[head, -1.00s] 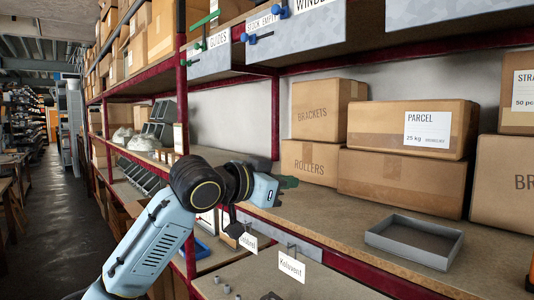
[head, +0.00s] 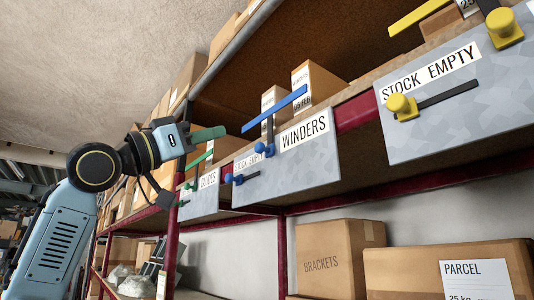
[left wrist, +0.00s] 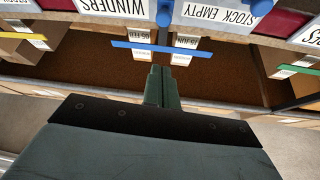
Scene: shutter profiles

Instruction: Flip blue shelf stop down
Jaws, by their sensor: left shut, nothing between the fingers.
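The blue shelf stop (head: 275,113) is a flat blue bar raised on a short stem above the grey WINDERS panel (head: 310,150), with a round blue knob (head: 262,149) at its foot. My left gripper (head: 218,132) has dark green fingers and is shut and empty, left of the stop in the head view. In the left wrist view the picture is upside down; the blue bar (left wrist: 135,45) runs crosswise just beyond my shut fingertips (left wrist: 160,68). I cannot tell whether they touch. My right gripper is not in view.
A blue slider knob (head: 237,180) sits lower on the same panel. A green stop (head: 198,160) is to the left, and a yellow stop (head: 420,17) to the right above the STOCK EMPTY panel (head: 460,120). Small boxes (head: 318,83) stand behind the blue bar.

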